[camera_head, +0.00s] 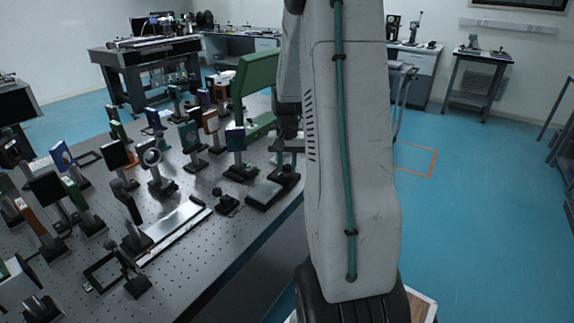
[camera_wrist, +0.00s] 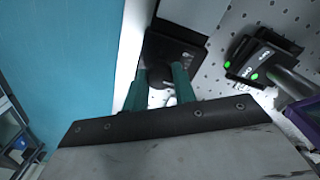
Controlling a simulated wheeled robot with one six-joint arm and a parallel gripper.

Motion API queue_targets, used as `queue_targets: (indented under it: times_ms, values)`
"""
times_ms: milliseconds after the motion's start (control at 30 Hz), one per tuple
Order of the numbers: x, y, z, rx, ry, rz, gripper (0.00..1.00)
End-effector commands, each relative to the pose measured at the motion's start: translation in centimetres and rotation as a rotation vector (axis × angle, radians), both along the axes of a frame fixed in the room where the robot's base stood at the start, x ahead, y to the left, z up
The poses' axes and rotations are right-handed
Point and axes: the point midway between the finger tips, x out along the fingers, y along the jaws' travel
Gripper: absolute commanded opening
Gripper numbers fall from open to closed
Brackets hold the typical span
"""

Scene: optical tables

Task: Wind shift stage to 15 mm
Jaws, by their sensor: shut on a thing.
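The shift stage appears to be the low dark unit with a grey top plate (camera_head: 265,194) at the table's right edge. In the wrist view, its grey plate (camera_wrist: 192,12) is at the top, with a dark end block (camera_wrist: 168,52) below it. In the head view my arm hides part of this area. No scale or millimetre reading is legible.
The perforated optical table (camera_head: 235,240) carries several mounted optics left of the stage. A large green bracket (camera_head: 255,75) rises behind. Blue floor (camera_head: 480,200) is open to the right.

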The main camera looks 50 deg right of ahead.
Motion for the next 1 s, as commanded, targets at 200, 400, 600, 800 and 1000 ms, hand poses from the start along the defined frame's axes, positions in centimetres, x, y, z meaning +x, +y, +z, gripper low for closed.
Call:
queue_targets:
  times_ms: [200,400,600,800,1000]
  values:
    - [0.00,0.06,0.03,0.001,0.001,-0.206,0.04]
    - [-0.02,0.06,0.03,0.001,0.001,-0.395,0.04]
    - [-0.02,0.06,0.03,0.001,0.001,-0.585,0.04]
    - [-0.03,0.05,0.04,0.000,0.001,-0.775,0.04]
    - [-0.03,0.06,0.04,0.000,0.001,-0.964,0.04]
